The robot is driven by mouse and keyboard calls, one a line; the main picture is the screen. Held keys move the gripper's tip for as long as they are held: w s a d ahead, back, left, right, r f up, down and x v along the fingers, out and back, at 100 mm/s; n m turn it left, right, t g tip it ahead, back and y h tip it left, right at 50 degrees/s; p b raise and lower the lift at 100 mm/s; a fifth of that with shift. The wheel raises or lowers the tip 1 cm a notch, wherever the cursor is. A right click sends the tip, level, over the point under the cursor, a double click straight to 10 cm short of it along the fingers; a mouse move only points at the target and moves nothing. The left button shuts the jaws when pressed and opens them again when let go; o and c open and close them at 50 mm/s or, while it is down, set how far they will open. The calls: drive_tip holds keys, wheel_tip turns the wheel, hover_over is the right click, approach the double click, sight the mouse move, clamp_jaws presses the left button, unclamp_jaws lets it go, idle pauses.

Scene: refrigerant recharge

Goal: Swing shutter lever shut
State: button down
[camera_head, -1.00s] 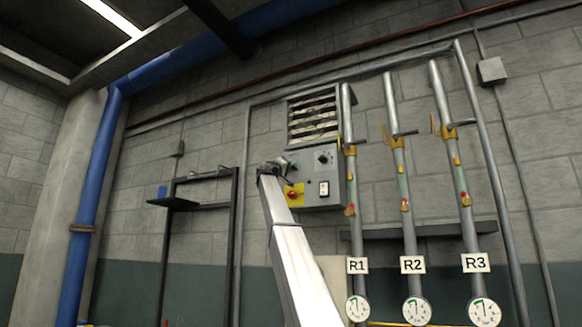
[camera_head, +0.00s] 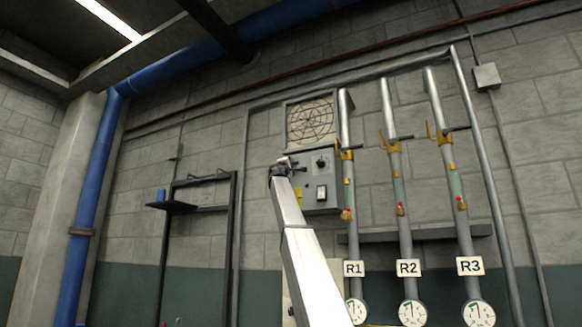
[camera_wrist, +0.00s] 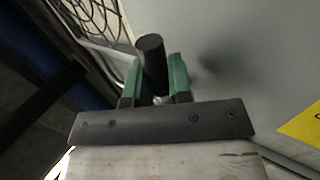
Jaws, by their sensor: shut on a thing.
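A dark cylindrical lever handle (camera_wrist: 152,58) stands between the green fingers of my gripper (camera_wrist: 156,88) in the wrist view. The fingers are shut on it. In the head view my gripper (camera_head: 287,166) is at the upper left of a grey control box (camera_head: 322,183), just below the vent (camera_head: 311,122). The vent shows a pale flat face behind a round wire guard, with no dark slat gaps visible. The wire guard (camera_wrist: 95,18) also shows in the wrist view. The lever's pivot is hidden.
The box carries a dark knob (camera_head: 322,162), a switch (camera_head: 322,193) and a yellow plate (camera_head: 296,198), partly covered by my arm. Pipes with yellow-handled valves stand to the right, above the R1 (camera_head: 354,268), R2 and R3 labels. A dark shelf frame (camera_head: 205,208) is to the left.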

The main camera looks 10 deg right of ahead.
drive_tip(key=shift+n+t+y, duration=0.3)
drive_tip(key=shift+n+y, duration=0.1)
drive_tip(key=c, duration=1)
unclamp_jaws()
drive_tip(key=shift+c, duration=0.2)
drive_tip(key=shift+a, duration=0.1)
drive_tip(key=v, duration=1)
drive_tip(key=shift+s+a, duration=0.2)
drive_tip(key=shift+s, duration=0.05)
drive_tip(key=shift+f, duration=0.15)
